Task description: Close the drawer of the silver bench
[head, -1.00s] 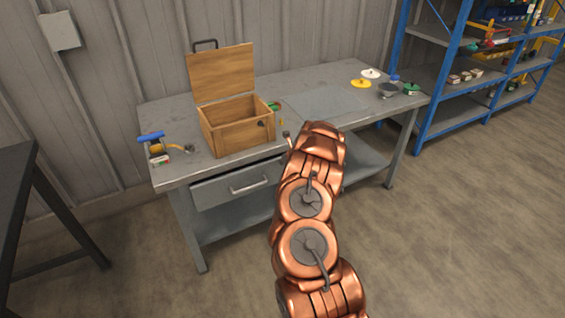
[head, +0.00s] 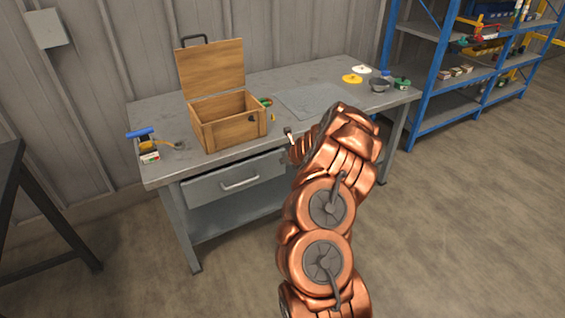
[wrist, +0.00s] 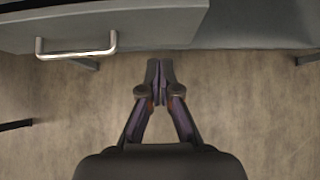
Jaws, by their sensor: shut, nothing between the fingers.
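The silver bench (head: 165,178) stands against the wall. Its drawer (head: 205,190) is under the left part of the top, and its front with the bar handle (head: 240,183) stands out from the bench, so it is partly open. In the wrist view the drawer (wrist: 165,22) is at the top left with its handle (wrist: 76,52) facing the floor. My gripper (wrist: 160,64) is shut and empty, in front of the bench, to the right of the handle and apart from the drawer. In the head view my copper arm mostly hides the gripper.
An open wooden box (head: 229,130) stands on the bench top, with small tools (head: 150,146) to its left. Lids and a bowl (head: 379,85) lie at the right end. A dark table (head: 12,190) is at left, blue shelves (head: 440,75) at right. The floor in front is clear.

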